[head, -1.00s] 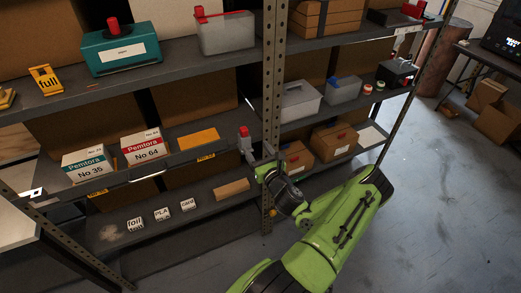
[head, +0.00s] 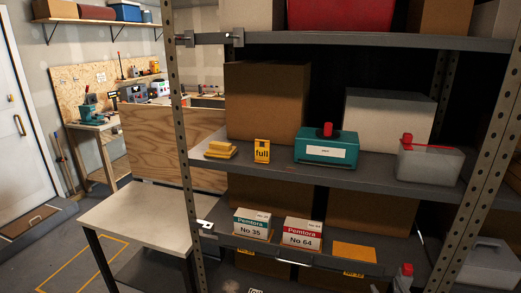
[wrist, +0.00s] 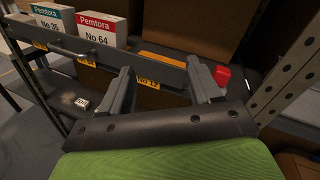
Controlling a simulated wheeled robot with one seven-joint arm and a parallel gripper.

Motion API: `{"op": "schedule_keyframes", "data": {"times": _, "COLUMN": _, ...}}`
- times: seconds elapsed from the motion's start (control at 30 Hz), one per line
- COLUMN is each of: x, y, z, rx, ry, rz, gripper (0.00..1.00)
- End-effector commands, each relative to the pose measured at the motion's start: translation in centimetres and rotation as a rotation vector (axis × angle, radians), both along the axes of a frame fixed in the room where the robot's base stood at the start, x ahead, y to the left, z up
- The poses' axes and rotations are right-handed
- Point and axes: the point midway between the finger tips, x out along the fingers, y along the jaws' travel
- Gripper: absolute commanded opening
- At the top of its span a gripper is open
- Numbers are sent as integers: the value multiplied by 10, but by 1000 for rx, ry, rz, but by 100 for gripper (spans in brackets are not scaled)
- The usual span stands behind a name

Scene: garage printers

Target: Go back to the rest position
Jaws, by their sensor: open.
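My gripper (wrist: 162,72) is open in the wrist view, its two grey fingers apart with nothing held between them. It points at the front edge of a shelf tier with a yellow "No 12" label (wrist: 148,84). A red-capped container (wrist: 222,76) shows just behind the right finger, partly hidden. In the head view a grey, red-capped container (head: 404,277) stands low at the right, cut by the frame's bottom edge. My arm and gripper cannot be made out clearly in the head view.
The metal rack's post (wrist: 290,75) stands close to the right of my gripper. The boxes No 35 (head: 252,223) and No 64 (head: 302,233) sit on the tier at the left. A white-topped table (head: 140,213) stands left of the rack, with open floor beyond.

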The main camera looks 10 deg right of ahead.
Motion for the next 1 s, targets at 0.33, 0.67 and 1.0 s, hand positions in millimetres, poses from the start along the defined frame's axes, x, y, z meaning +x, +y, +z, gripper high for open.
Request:
{"op": "schedule_keyframes", "data": {"times": 0.33, "x": 9, "y": 222, "z": 39, "rx": -1105, "ry": 285, "rz": 1039, "gripper": 63}}
{"op": "schedule_keyframes", "data": {"times": 0.67, "x": -88, "y": 280, "z": 109, "rx": -1988, "ry": 432, "rz": 1526, "gripper": 63}}
{"op": "schedule_keyframes", "data": {"times": 1.0, "x": -197, "y": 277, "z": 173, "rx": -2429, "ry": 416, "rz": 1553, "gripper": 63}}
